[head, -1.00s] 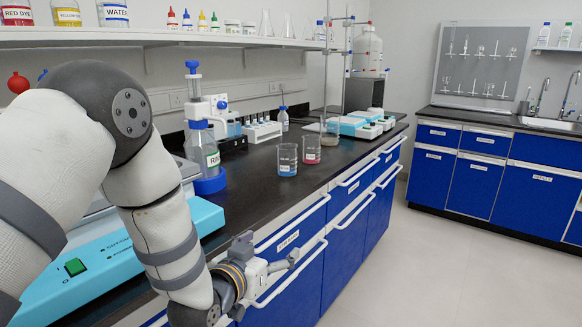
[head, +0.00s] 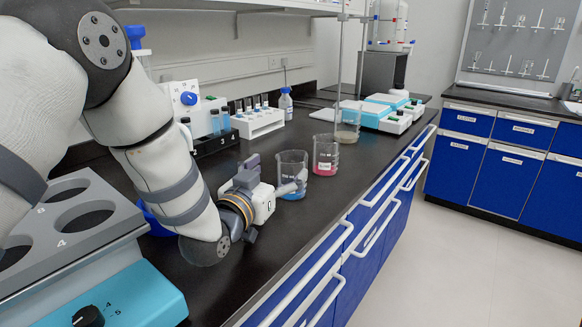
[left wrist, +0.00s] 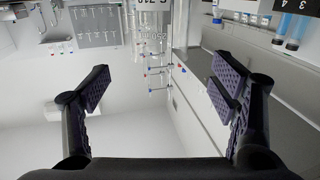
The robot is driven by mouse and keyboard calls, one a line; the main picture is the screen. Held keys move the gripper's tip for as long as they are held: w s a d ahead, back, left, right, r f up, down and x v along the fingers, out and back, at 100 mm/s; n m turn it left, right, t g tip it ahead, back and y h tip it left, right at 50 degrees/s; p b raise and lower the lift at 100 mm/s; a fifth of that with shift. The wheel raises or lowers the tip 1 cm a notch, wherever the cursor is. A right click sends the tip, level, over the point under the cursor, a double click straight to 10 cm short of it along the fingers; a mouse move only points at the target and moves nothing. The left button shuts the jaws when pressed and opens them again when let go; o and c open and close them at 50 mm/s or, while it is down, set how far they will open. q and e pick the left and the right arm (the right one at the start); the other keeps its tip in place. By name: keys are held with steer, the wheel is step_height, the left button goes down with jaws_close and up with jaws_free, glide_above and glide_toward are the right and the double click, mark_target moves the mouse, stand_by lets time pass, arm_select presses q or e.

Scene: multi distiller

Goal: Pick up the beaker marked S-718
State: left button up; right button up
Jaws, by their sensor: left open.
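A glass beaker with blue liquid (head: 291,178) stands upright on the black bench in the head view. A beaker with pink liquid (head: 325,158) stands just behind it to the right. Their markings are too small to read there. My left gripper (head: 290,187) is low over the bench, pointing at the blue-liquid beaker; whether it touches is unclear. In the left wrist view my left gripper (left wrist: 163,92) has its fingers wide apart. A clear glass shape with a cut-off label (left wrist: 154,5) starting "S 71" is at the top, beyond the fingertips. My right gripper is not seen.
A third beaker (head: 347,126) stands farther back by a stand rod. A white rack of vials (head: 258,122), a small bottle (head: 285,103) and blue-white devices (head: 388,112) line the bench. A grey holed block (head: 65,215) is at left. The front bench strip is bare.

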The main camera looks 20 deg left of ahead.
mark_target(291, 158)
arm_select(q)
steer(key=w, duration=0.4)
steer(key=w+d+b, duration=0.1)
steer(key=w, duration=0.2)
steer(key=c, duration=1.7)
